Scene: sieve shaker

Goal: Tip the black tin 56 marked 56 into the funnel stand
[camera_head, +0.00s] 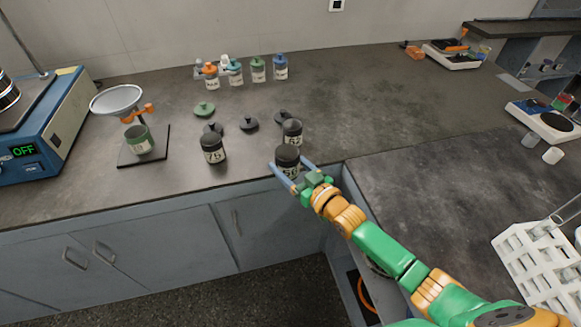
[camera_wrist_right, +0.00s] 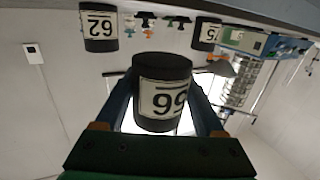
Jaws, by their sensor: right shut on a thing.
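The black tin 56 (camera_head: 288,155) with a pale label is held between the fingers of my right gripper (camera_head: 291,172), near the bench's front edge. In the right wrist view the tin (camera_wrist_right: 162,92) shows upside down, since that view is inverted, and a gap separates it from the bench. It looks upright and raised. Whether its top is open is unclear. The funnel stand (camera_head: 128,163) is at the left, with a grey funnel (camera_head: 116,99) on an orange clamp. My left gripper is out of view.
Black tin 75 (camera_head: 213,149) stands between the funnel stand and my gripper; another black tin (camera_head: 292,131) stands just behind the held one. A blue shaker (camera_head: 42,130) is far left.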

